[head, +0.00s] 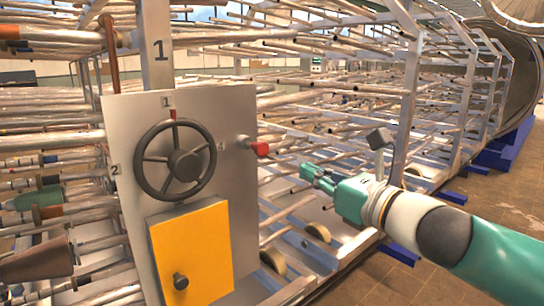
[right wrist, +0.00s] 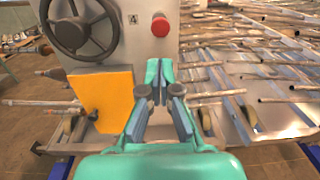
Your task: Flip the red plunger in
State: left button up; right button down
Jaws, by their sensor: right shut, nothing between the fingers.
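The red plunger (head: 261,149) sticks out from the right side of the grey panel, beside the mark 4, on a short metal stem. In the right wrist view the red plunger (right wrist: 160,26) shows as a round red knob just beyond and above my fingertips. My right gripper (head: 318,178) is shut and empty, to the right of the plunger and a little lower, apart from it. In the right wrist view my right gripper (right wrist: 158,82) has its fingers together, pointing at the panel below the plunger. My left gripper is not in view.
The grey panel (head: 236,110) carries a dark handwheel (head: 184,160) and a yellow door (head: 192,254) with a dark knob (head: 180,282). Racks of metal tubes (head: 340,125) stand behind and around it. Brown tiled floor (head: 505,205) is open at the right.

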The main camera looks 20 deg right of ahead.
aim_at(265, 151)
jog(key=x, duration=1.1)
jog(key=shift+w+a+f, duration=0.1)
jog(key=shift+w, duration=0.15)
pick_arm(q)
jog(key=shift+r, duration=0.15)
